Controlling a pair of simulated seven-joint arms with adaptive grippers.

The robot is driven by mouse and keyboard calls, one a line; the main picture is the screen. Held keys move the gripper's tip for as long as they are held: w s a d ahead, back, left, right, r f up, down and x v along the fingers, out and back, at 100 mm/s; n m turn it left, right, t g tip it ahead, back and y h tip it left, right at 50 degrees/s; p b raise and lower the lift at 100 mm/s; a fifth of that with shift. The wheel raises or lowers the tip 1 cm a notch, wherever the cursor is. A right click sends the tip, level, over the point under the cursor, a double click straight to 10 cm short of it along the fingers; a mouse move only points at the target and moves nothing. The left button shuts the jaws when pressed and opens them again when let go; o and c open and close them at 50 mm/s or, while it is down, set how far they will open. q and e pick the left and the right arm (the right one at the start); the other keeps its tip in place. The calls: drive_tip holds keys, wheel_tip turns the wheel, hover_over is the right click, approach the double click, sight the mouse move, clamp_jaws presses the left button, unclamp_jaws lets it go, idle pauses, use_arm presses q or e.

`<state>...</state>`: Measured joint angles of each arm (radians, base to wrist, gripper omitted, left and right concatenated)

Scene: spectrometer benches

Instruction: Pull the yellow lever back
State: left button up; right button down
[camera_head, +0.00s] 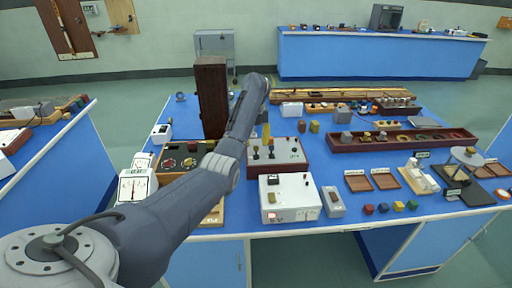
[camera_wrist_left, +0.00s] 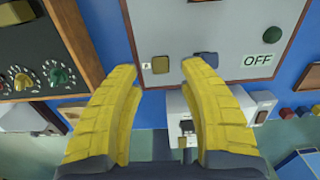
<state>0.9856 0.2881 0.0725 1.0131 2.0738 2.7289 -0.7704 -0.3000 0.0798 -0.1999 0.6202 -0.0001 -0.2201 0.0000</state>
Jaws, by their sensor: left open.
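In the left wrist view, a small brass-yellow knob, which looks like the yellow lever (camera_wrist_left: 160,64) seen from above, stands on a pale grey panel (camera_wrist_left: 232,35). A dark lever (camera_wrist_left: 206,58) and an OFF label (camera_wrist_left: 257,62) are to its right. My left gripper (camera_wrist_left: 162,72) is open, its yellow fingers on either side of the knob in the picture. I see no contact; the height gap cannot be told. In the head view, the lever box (camera_head: 294,150) sits mid-table, and a yellow finger of my left gripper (camera_head: 266,131) shows above it, partly hidden by my arm.
A tall brown wooden box (camera_head: 211,95) stands close left of my forearm. A knob panel (camera_wrist_left: 45,50) lies left of the lever box. A white 5V instrument (camera_head: 288,190) is in front. Long wooden trays (camera_head: 400,143) lie to the right.

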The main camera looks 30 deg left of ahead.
sight(256, 151)
use_arm(q)
drive_tip(key=shift+f, duration=1.6)
drive_tip(key=shift+c, duration=0.3)
clamp_jaws()
